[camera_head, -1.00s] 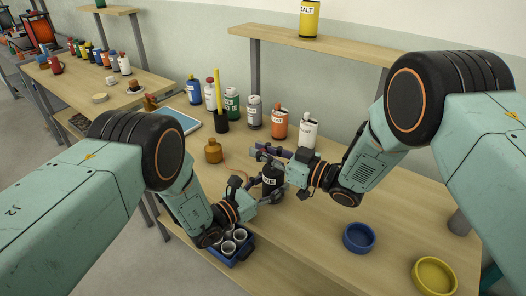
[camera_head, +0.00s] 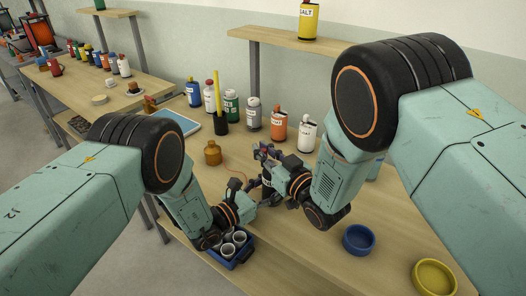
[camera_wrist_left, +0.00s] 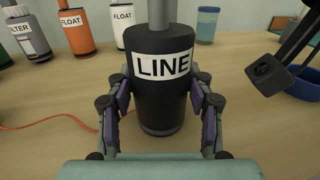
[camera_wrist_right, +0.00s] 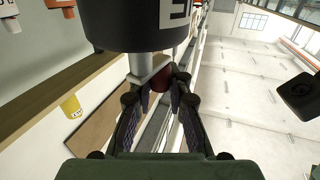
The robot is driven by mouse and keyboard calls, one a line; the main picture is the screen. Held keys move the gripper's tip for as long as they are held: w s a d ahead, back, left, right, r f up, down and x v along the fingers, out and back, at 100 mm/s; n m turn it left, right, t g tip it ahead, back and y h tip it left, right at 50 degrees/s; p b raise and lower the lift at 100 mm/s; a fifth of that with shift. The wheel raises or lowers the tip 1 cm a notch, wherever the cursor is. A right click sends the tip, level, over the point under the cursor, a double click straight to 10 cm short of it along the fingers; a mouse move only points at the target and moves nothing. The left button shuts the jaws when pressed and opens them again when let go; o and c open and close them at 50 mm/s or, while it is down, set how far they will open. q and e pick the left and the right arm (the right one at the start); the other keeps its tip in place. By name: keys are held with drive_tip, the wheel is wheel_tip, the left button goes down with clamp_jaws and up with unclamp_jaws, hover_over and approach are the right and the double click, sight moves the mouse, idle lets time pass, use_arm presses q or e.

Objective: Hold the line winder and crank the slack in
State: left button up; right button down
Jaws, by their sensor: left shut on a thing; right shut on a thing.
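The line winder is a black cylinder with a white LINE label, upright on the bench in the left wrist view (camera_wrist_left: 165,110). In the head view it (camera_head: 267,190) is mostly hidden by my grippers. My left gripper (camera_wrist_left: 162,95) is shut around its body, one finger on each side. My right gripper (camera_head: 268,160) is at the winder's top, shut on the crank's red knob (camera_wrist_right: 160,79), which shows between its fingers in the right wrist view. An orange line (camera_wrist_left: 60,119) lies on the bench left of the winder.
A brown pot (camera_head: 212,153) stands behind and left of the winder. Several labelled bottles (camera_head: 280,126) stand farther back. A blue crate (camera_head: 238,258) with white cups is in front. A blue bowl (camera_head: 358,239) and yellow bowl (camera_head: 435,277) sit to the right.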

drive_tip(key=c, duration=1.3)
unclamp_jaws()
drive_tip(key=shift+o, duration=0.2)
drive_tip(key=v, duration=1.2)
